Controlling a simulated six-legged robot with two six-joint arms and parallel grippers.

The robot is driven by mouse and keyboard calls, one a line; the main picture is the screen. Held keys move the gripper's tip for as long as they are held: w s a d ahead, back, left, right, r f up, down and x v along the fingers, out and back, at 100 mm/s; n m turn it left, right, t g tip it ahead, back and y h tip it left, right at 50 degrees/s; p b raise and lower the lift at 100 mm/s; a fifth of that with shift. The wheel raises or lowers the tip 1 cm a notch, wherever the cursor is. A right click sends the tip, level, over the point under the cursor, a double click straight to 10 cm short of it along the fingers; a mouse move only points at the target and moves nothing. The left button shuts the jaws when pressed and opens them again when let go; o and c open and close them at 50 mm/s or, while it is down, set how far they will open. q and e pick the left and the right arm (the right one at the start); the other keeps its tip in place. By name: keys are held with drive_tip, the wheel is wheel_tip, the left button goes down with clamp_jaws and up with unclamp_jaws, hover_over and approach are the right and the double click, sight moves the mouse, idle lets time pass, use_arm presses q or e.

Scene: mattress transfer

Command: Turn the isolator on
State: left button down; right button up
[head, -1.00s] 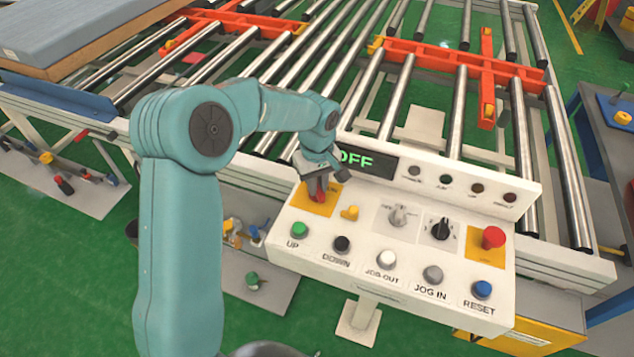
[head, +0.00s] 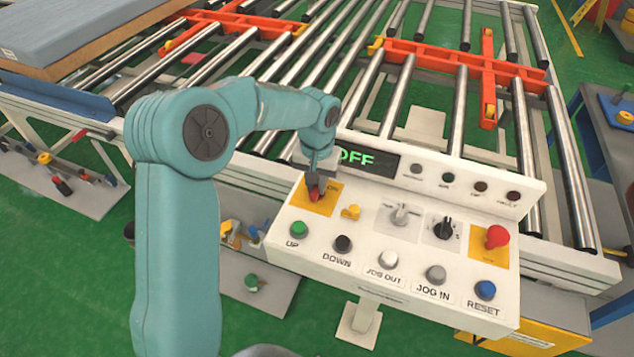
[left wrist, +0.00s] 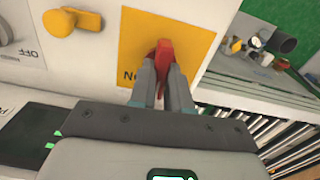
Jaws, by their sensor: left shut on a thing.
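The isolator is a red handle (head: 315,193) on a yellow plate (head: 322,205) at the top left of the white control panel. The panel's display (head: 367,158) reads "OFF" in green. My right gripper is not in view.
The panel (head: 375,230) carries a yellow knob (head: 351,212), a grey switch (head: 400,215), a black switch (head: 444,229), a red mushroom button (head: 497,237) and a front row of several buttons. A roller conveyor (head: 400,95) lies behind it, with a mattress (head: 80,25) at the far left.

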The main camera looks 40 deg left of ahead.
use_arm(q)
drive_tip(key=m, duration=0.5)
drive_tip(key=shift+m, duration=0.3)
drive_tip(key=shift+w+m, duration=0.1)
drive_tip(key=shift+m, duration=2)
drive_tip(key=c, duration=1.1)
unclamp_jaws()
drive_tip(key=shift+r, duration=8.15)
